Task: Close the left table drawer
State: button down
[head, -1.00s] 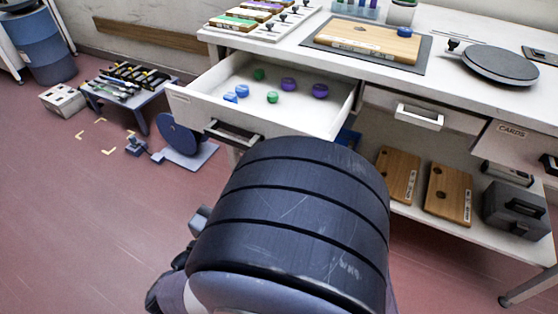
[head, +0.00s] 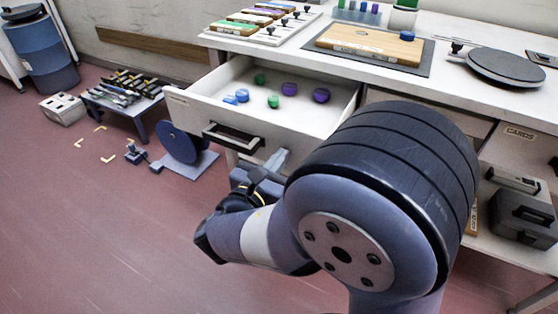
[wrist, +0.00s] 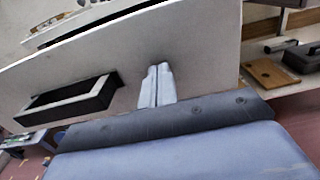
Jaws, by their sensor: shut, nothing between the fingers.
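The left table drawer (head: 190,112) is pulled open in the head view, with blue, green and purple caps (head: 290,89) inside. In the wrist view the drawer front (wrist: 205,45) fills much of the picture, with the handle (wrist: 68,100) at left. My gripper (head: 281,157) is shut and empty, low at the drawer front, to the right of the handle. In the wrist view its fingertips (wrist: 158,68) point at the panel; I cannot tell whether they touch it. My arm hides part of the table's underside.
The table top (head: 462,85) holds a wooden board (head: 368,44) on a dark mat and a round black plate (head: 505,66). A dark grey box (head: 522,212) stands on the lower shelf. A low tool stand (head: 122,95) and blue disc (head: 178,142) are at left. Floor in front is open.

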aim_at(323, 112)
jog(key=shift+w, duration=0.15)
jog(key=x, duration=2.5)
jog(key=shift+w+d+p, duration=0.15)
jog(key=shift+d+p, duration=0.05)
jog(key=shift+p, duration=0.15)
jog(key=shift+w+d+r, duration=0.1)
jog(key=shift+w+d, duration=0.05)
jog(key=shift+w, duration=0.35)
jog(key=shift+r, duration=0.1)
jog(key=shift+r, duration=0.1)
jog(key=v, duration=0.3)
jog(key=p+v, duration=0.1)
jog(key=v, duration=0.7)
jog(key=shift+s+f+p, duration=0.1)
jog(key=shift+f+p, duration=0.15)
jog(key=shift+p, duration=0.1)
